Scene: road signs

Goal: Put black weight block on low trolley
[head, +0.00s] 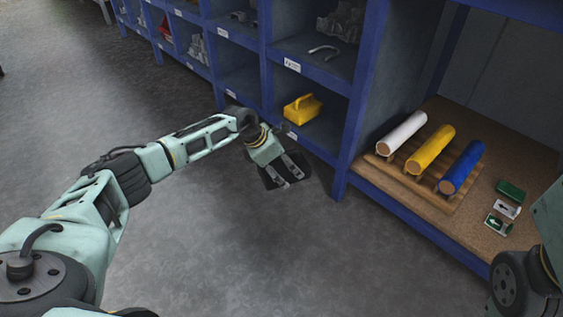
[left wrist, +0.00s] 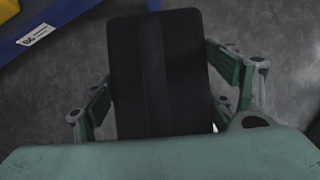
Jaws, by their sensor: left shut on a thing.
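The black weight block (left wrist: 157,75) fills the middle of the left wrist view, a dark flat slab with a raised band along it. My left gripper (left wrist: 165,100) is shut on it, with fingers on both sides. In the head view the left gripper (head: 286,172) holds the black block (head: 272,181) in front of the blue shelf, over the grey floor. The gripper partly covers the block there. No low trolley shows in either view. Part of my right arm shows at the right edge of the head view; its gripper is out of view.
A blue shelf unit (head: 363,95) stands close ahead. A yellow block with a handle (head: 303,108) sits in a low compartment. White, yellow (head: 430,150) and blue rolls lie on a wooden rack at the right, beside small green and white signs (head: 499,225). Grey floor (head: 200,240) is clear.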

